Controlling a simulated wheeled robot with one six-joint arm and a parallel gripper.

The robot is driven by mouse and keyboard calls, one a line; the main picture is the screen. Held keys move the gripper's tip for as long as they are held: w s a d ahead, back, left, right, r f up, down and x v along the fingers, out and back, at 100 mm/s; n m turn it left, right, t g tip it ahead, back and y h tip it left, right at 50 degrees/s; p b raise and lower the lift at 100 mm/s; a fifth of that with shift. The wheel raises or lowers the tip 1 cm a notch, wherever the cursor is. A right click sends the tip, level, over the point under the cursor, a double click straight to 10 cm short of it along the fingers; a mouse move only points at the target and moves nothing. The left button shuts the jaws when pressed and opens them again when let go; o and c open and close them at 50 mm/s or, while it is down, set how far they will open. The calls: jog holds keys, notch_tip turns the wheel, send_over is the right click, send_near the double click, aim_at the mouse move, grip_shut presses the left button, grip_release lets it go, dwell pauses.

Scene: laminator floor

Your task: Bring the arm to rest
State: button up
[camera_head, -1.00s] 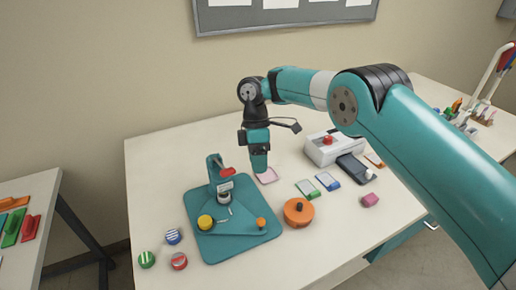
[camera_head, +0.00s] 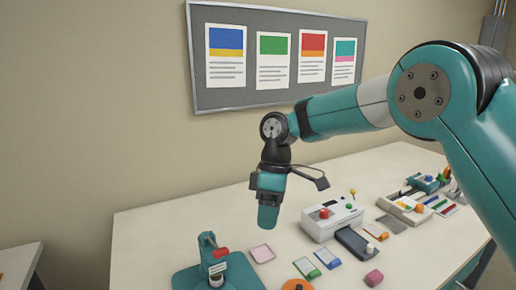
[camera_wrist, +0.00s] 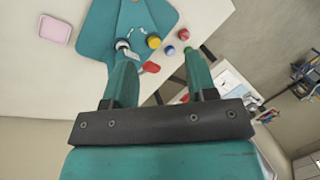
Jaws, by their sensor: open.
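My gripper (camera_head: 268,222) hangs from the teal arm above the back part of the cream table (camera_head: 150,240), pointing down. In the wrist view my gripper (camera_wrist: 160,75) shows two teal fingers spread apart with nothing held between them. A teal press on a teal base (camera_head: 205,275) stands in front and to the left of it. In the wrist view the teal base (camera_wrist: 110,25) lies beyond the fingers. A pink tray (camera_head: 262,253) lies flat on the table near the gripper.
A white laminator (camera_head: 330,222) with a red knob stands right of the gripper. Cards (camera_head: 327,259), a pink block (camera_head: 374,277) and a sorting tray (camera_head: 405,208) lie farther right. A grey board (camera_head: 280,95) with several posters hangs on the wall behind. Another table (camera_head: 18,268) is at left.

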jog(key=s+d+r+m+t+y+b, duration=0.1)
jog(key=s+d+r+m, duration=0.25)
jog(key=s, duration=0.35)
jog(key=s+d+r+m+t+y+b, duration=0.1)
jog(key=s+d+r+m, duration=0.1)
jog(key=s+d+r, duration=0.3)
jog(key=s+d+f+m, duration=0.1)
jog(key=s+d+f, duration=0.1)
jog(key=s, duration=0.4)
jog(key=s+d+f+m+t+b, duration=0.1)
jog(key=s+d+f+m, duration=0.1)
jog(key=s, duration=0.5)
jog(key=shift+s+f+t+y, duration=0.3)
jog(key=shift+f+y, duration=0.1)
jog(key=shift+f, duration=0.25)
